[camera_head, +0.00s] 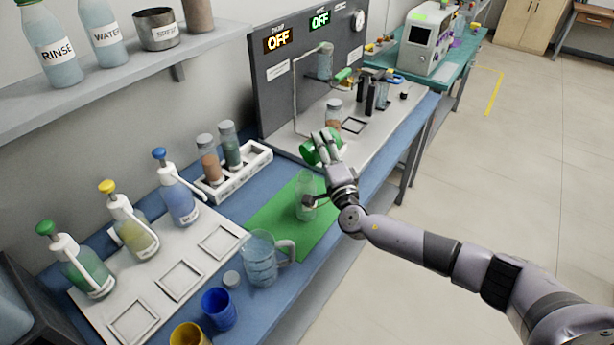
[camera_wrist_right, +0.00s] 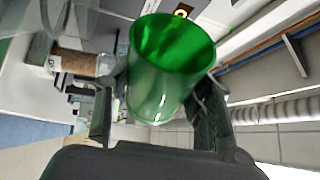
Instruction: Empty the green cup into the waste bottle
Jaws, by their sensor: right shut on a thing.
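My right gripper (camera_head: 327,143) is shut on the green cup (camera_head: 318,150), in the air beyond a clear bottle in the head view. The cup is tipped well over. In the right wrist view the green cup (camera_wrist_right: 170,70) is between the fingers (camera_wrist_right: 160,105), and its open mouth and inner wall show; I see no clear contents. The clear bottle (camera_head: 306,190) stands upright on a green mat (camera_head: 275,222); I cannot read a waste label on it. A blurred clear thing (camera_wrist_right: 55,15) shows at the top left of the wrist view. My left gripper is out of view.
A clear jug (camera_head: 261,265), a blue cup (camera_head: 218,308) and a yellow cup (camera_head: 187,336) stand at the front. Pump bottles (camera_head: 182,202) stand on a tray at left. A white rack (camera_head: 240,175) holds two vials. A dark panel (camera_head: 275,95) stands behind.

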